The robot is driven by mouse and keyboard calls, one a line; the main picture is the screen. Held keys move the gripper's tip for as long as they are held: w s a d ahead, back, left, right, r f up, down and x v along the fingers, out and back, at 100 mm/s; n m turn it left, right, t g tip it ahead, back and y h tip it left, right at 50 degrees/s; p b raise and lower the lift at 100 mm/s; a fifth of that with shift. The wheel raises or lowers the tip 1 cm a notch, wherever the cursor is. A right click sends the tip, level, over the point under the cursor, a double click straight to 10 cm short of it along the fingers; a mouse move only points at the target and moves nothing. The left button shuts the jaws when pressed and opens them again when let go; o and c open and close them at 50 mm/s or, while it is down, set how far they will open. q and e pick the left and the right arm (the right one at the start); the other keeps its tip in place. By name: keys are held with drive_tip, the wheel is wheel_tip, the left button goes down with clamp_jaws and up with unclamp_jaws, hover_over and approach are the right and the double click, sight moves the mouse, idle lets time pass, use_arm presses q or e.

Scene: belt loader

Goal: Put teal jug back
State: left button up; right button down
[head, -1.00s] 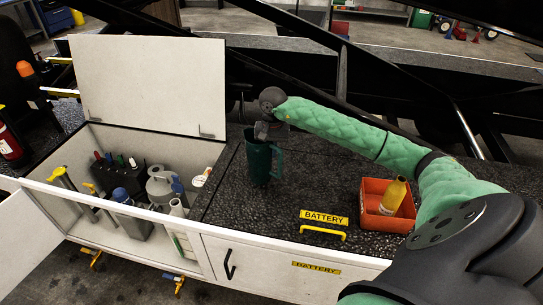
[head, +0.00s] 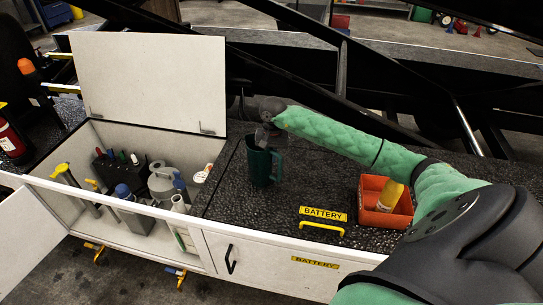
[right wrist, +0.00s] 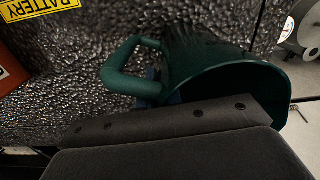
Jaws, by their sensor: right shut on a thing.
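The teal jug (head: 261,165) stands upright on the dark speckled top (head: 310,185), just right of the open compartment. My right gripper (head: 268,138) reaches it from behind and is shut on it near its rim. In the right wrist view the jug (right wrist: 215,65) lies beyond the gripper, with its handle (right wrist: 128,75) to the left and its open mouth partly showing. The gripper's dark body hides the jug's lower part there, and the fingertips are not clear. My left gripper does not show.
An open white compartment (head: 130,235) at left holds several bottles, a grey can (head: 162,183) and tools, its lid (head: 150,85) raised. An orange bin (head: 372,217) with a yellow bottle (head: 390,196) stands at right. A yellow handle (head: 322,228) lies in front.

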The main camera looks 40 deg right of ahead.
drive_tip(key=c, duration=1.6)
unclamp_jaws()
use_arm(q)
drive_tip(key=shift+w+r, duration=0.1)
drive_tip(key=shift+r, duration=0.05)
use_arm(e)
drive_tip(key=shift+r, duration=0.45)
drive_tip(key=r+b, duration=0.2)
drive_tip(key=r, duration=0.3)
drive_tip(key=r+b, duration=0.3)
drive_tip(key=r, duration=0.2)
drive_tip(key=shift+w+d, duration=0.1)
drive_tip(key=shift+d, duration=0.1)
use_arm(q)
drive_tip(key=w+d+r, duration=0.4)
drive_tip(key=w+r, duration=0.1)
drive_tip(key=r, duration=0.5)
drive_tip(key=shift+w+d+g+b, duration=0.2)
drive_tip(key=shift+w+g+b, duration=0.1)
drive_tip(key=shift+b, duration=0.05)
use_arm(e)
drive_tip(key=shift+r, duration=0.65)
